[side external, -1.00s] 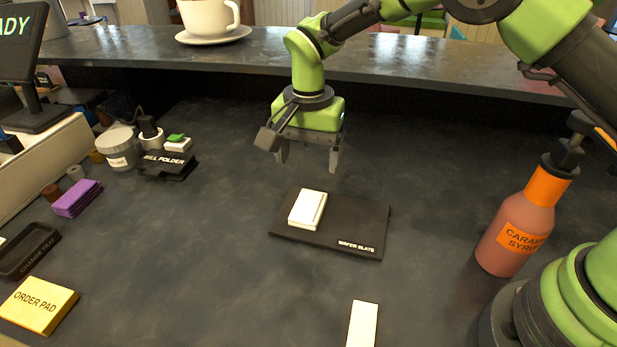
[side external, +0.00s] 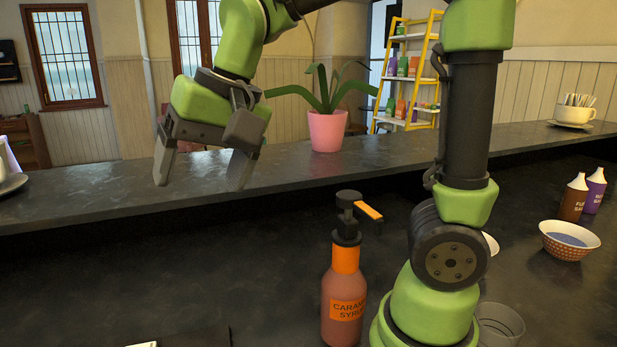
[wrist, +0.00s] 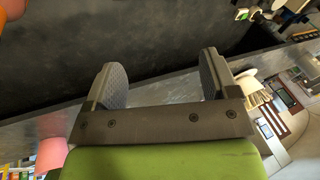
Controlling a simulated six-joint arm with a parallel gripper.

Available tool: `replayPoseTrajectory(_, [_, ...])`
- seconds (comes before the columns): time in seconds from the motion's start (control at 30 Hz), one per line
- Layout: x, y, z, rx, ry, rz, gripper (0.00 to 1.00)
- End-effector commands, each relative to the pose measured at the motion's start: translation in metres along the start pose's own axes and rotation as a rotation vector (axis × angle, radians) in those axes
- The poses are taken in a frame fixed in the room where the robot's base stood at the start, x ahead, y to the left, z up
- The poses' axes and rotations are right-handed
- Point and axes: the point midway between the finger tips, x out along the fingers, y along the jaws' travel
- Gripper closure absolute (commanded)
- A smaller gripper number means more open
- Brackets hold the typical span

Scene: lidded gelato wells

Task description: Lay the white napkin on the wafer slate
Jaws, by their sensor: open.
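The wafer slate (side external: 205,338) shows only as a dark sliver at the bottom edge of the side view. A thin white edge (side external: 143,345) shows at its left, cut off by the frame; I cannot tell whether it is the white napkin. My gripper (side external: 203,180) is open and empty, raised well above the counter, with its fingers pointing down in front of the back ledge. In the wrist view my gripper (wrist: 163,78) has its two grey fingers apart with nothing between them. Neither slate nor napkin can be made out there.
A caramel syrup bottle (side external: 344,295) with a pump stands between the slate and my base. A pink plant pot (side external: 327,131) stands on the raised back ledge (side external: 300,170). At the right are a patterned bowl (side external: 569,242) and sauce bottles (side external: 573,198).

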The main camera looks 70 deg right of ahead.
Motion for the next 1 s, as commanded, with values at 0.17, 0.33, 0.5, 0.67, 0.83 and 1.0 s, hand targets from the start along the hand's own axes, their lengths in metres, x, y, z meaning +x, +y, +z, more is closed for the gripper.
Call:
replayPoseTrajectory(0.17, [-0.037, 0.042, 0.041, -0.107, 0.116, -0.086, 0.2])
replayPoseTrajectory(0.33, [-0.043, 0.068, 0.071, -0.185, 0.199, -0.126, 0.2])
replayPoseTrajectory(0.5, [-0.042, 0.078, 0.083, -0.22, 0.236, -0.139, 0.2])
replayPoseTrajectory(0.67, [-0.042, 0.079, 0.084, -0.225, 0.237, -0.139, 0.2])
replayPoseTrajectory(0.83, [-0.042, 0.079, 0.084, -0.224, 0.236, -0.139, 0.2])
replayPoseTrajectory(1.0, [-0.042, 0.079, 0.084, -0.224, 0.236, -0.139, 0.2])
